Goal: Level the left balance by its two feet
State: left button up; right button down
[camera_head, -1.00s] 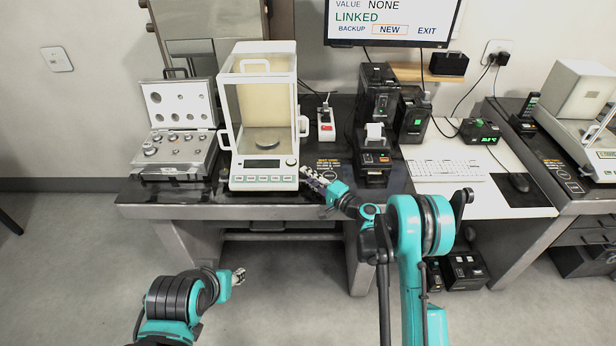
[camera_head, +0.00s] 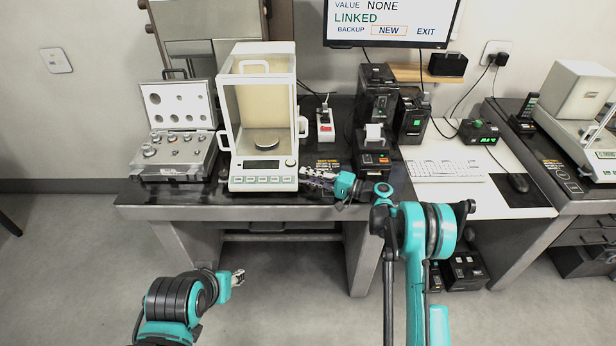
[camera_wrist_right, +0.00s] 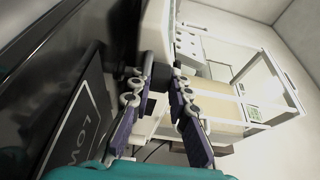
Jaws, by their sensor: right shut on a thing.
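The left balance (camera_head: 263,184) is white, with a glass draft shield and a round pan (camera_head: 267,142), on the dark table. Its display is dark. My right gripper (camera_head: 304,174) reaches in from the right at the balance's front right corner. In the right wrist view the balance's white base (camera_wrist_right: 157,28) is close, and my right gripper (camera_wrist_right: 156,82) is shut on a dark foot (camera_wrist_right: 157,72) under it. The other foot cannot be made out. My left gripper (camera_head: 239,277) hangs low in front of the table, away from the balance; its jaw opening is too small to judge.
An open weight case (camera_head: 178,165) stands left of the balance. A small printer (camera_head: 373,160), black boxes and a power strip (camera_head: 325,124) stand to its right. A keyboard (camera_head: 445,170) and another balance (camera_head: 603,160) are further right. A dark label plate (camera_wrist_right: 83,125) lies beside my right gripper.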

jog(key=shift+w+n+g+y, duration=0.1)
jog(key=shift+n+g+y, duration=0.4)
jog(key=shift+g, duration=0.4)
jog(key=shift+n+g, duration=0.3)
jog(key=c, duration=1.4)
grip_release()
jog(key=shift+c, duration=0.2)
jog(key=v, duration=1.2)
